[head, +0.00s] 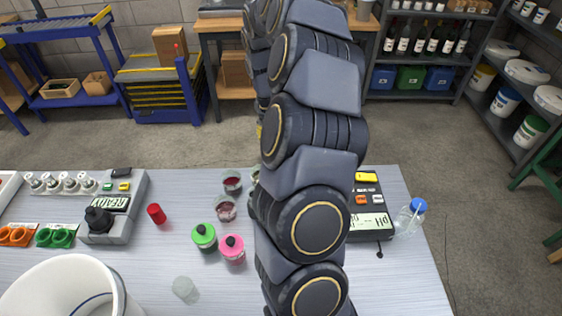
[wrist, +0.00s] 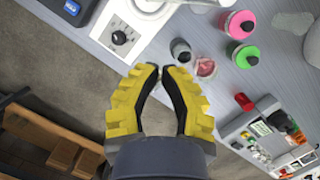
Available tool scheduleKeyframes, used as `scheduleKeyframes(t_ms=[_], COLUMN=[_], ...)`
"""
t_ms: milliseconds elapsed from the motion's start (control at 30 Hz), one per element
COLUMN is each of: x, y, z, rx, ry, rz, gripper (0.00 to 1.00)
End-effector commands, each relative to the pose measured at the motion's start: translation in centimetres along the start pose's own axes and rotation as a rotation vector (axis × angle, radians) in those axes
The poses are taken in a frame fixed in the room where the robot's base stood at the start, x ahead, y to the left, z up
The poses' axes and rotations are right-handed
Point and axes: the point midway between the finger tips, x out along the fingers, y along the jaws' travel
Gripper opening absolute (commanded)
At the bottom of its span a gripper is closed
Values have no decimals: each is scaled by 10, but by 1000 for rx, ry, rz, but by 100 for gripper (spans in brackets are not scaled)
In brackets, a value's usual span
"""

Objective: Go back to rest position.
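My gripper (wrist: 160,70) shows in the wrist view with two yellow, stepped fingers and dark inner pads. Its fingertips come together at the tips, with an empty gap lower down between the fingers. I see nothing held in it. The fingers point toward the edge of the worktable, with floor visible behind them.
Shelves (head: 420,62) stand behind open floor.

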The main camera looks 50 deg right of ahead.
Motion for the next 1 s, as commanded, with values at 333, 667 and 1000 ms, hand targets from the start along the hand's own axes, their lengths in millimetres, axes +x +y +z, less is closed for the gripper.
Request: scheduleKeyframes(t_ms=[333,667,1000], x=[-8,-8,-43], y=[-1,-1,-72], z=[1,1,22], rx=[-2,-1,-106], ry=[-3,-2,44], rz=[-2,-1,0], gripper=[0,0,0])
